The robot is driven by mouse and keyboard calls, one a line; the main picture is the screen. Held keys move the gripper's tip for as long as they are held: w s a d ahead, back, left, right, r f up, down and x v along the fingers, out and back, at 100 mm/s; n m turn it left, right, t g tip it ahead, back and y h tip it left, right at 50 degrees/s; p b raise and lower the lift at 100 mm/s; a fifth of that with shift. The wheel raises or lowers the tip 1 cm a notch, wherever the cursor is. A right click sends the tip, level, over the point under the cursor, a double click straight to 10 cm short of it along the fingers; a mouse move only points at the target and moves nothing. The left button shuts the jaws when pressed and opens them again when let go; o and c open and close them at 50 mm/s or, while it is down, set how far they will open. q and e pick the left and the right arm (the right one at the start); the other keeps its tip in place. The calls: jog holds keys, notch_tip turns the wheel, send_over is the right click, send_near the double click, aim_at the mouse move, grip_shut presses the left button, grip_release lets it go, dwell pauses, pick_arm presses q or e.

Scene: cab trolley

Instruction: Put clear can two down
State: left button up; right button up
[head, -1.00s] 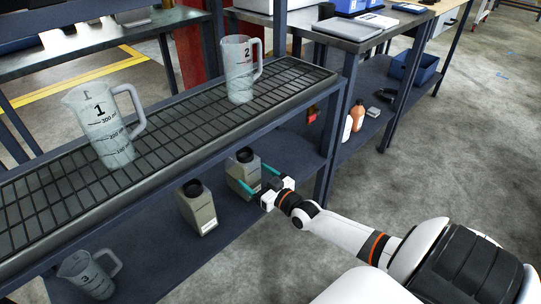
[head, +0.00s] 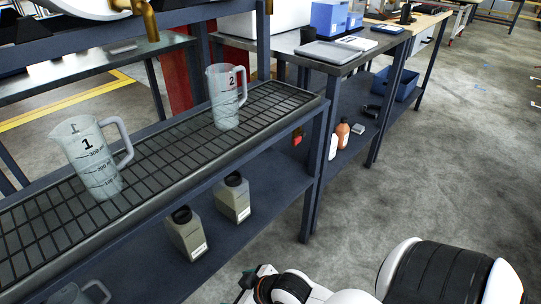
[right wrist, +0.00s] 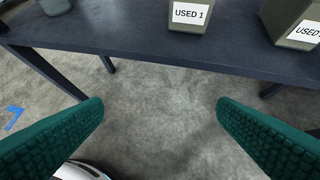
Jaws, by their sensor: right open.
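Two grey-beige cans with black caps stand upright on the lower shelf. The right-hand can (head: 236,203) is further back; its label in the right wrist view (right wrist: 290,22) reads "USED", the number cut off. The nearer can (head: 188,240) is labelled "USED 1" in the right wrist view (right wrist: 189,15). I see no can marked clear. My right gripper (right wrist: 160,104) is open and empty, with bare floor between its green fingers. In the head view (head: 248,281) it is low at the bottom edge, in front of the shelf and apart from both cans. My left gripper is out of view.
Clear jug 1 (head: 90,165) and clear jug 2 (head: 226,103) stand on the upper grate (head: 165,148). Another jug (head: 78,294) is cut off at bottom left. An orange bottle (head: 342,134) stands on the neighbouring lower shelf. The floor at right is free.

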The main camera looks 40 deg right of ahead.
jog(key=s+r+m+g+h, duration=0.1)
jog(key=s+r+g, duration=0.3)
jog(key=s, duration=0.7)
jog(key=shift+g+h, duration=0.4)
jog(key=shift+h, duration=0.3)
